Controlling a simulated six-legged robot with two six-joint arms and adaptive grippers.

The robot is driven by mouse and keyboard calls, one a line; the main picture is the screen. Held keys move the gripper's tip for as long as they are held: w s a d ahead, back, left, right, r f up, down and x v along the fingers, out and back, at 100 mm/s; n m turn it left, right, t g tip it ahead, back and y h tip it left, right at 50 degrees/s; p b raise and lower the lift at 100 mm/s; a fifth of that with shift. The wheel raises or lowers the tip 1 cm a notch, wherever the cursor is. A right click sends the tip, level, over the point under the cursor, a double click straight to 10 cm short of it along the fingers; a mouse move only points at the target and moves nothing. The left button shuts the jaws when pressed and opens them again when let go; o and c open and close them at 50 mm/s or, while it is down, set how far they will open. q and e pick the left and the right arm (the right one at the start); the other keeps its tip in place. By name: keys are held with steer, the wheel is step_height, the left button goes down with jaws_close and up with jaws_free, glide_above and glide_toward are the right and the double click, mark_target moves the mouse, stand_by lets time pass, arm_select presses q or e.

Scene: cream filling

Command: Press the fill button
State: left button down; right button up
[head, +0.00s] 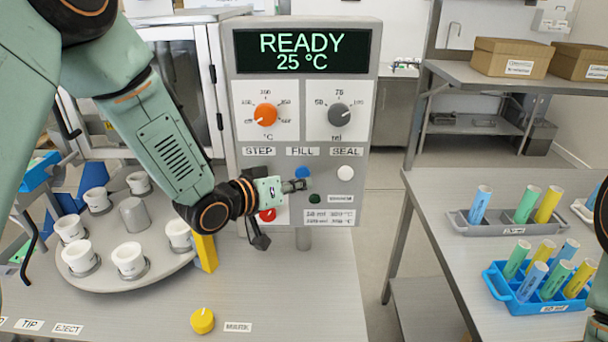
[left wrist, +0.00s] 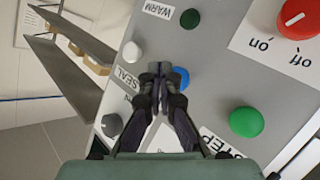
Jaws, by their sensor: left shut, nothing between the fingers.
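The blue button (head: 302,172) sits under the FILL label (head: 302,151) on the grey control panel (head: 381,100). My left gripper (head: 303,185) is shut and empty, its tips just below the blue button in the head view. In the left wrist view the blue button (left wrist: 182,79) shows beside and partly behind the shut fingertips (left wrist: 157,70). I cannot tell whether the tips touch the panel or the button. The display (head: 301,51) reads READY 25 °C. My right gripper is out of view; only parts of that arm show at the right edge.
The white SEAL button (head: 345,173) is right of the blue one, with a dark green button (head: 314,199) below. The green STEP button (left wrist: 246,122) is close by in the left wrist view. A turntable (head: 102,281) with white cups stands left. Tube racks (head: 520,303) stand right.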

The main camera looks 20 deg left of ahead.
arm_select(q)
steer(key=shift+a, duration=0.25)
steer(key=shift+d, duration=0.1)
steer(key=shift+w, duration=0.45)
stand_by(0.5)
